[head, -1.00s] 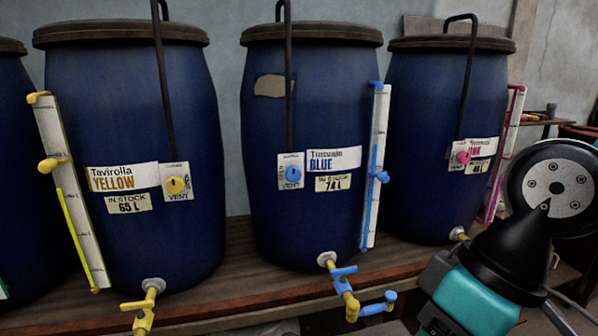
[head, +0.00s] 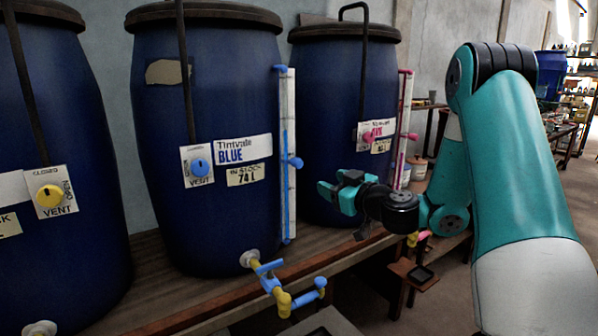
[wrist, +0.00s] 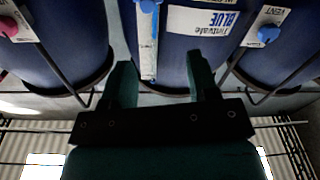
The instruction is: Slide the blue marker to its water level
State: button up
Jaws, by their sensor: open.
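The blue marker (head: 295,162) is a round knob on the blue vat's upright level gauge (head: 288,100). A blue column in the gauge reaches up to slightly above the marker. The blue vat (head: 215,90) is labelled Tintvale BLUE. My gripper (head: 337,187) is open and empty, to the right of the gauge and a little lower than the marker, apart from it. In the wrist view, which is upside down, the gauge (wrist: 148,45) appears between and beyond the fingers, with a blue knob (wrist: 148,5) at the top edge.
The pink vat (head: 335,90) stands behind my gripper, with its own gauge and pink marker (head: 410,136). A blue-handled tap (head: 270,268) juts out below the blue gauge. The yellow-vent vat (head: 60,120) is at left. The wooden bench edge (head: 200,310) runs below.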

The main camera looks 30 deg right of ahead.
jog(key=d+h, duration=0.1)
jog(key=d, duration=0.1)
jog(key=p, duration=1.1)
send_near(300, 165)
jog(key=w, duration=0.1)
jog(key=w+p, duration=0.1)
jog(key=p, duration=0.2)
jog(key=w+p, duration=0.1)
jog(key=p, duration=0.2)
jog(key=w+p, duration=0.2)
jog(key=p, duration=0.1)
jog(key=shift+r+p, duration=0.25)
jog(key=shift+p, duration=0.1)
jog(key=w, duration=0.2)
jog(key=w+p, duration=0.1)
jog(key=w, duration=0.2)
jog(key=shift+w+a+f+p, duration=0.15)
jog(key=shift+w+f+p, duration=0.2)
jog(key=shift+w+f, duration=0.05)
jog(key=shift+c, duration=0.4)
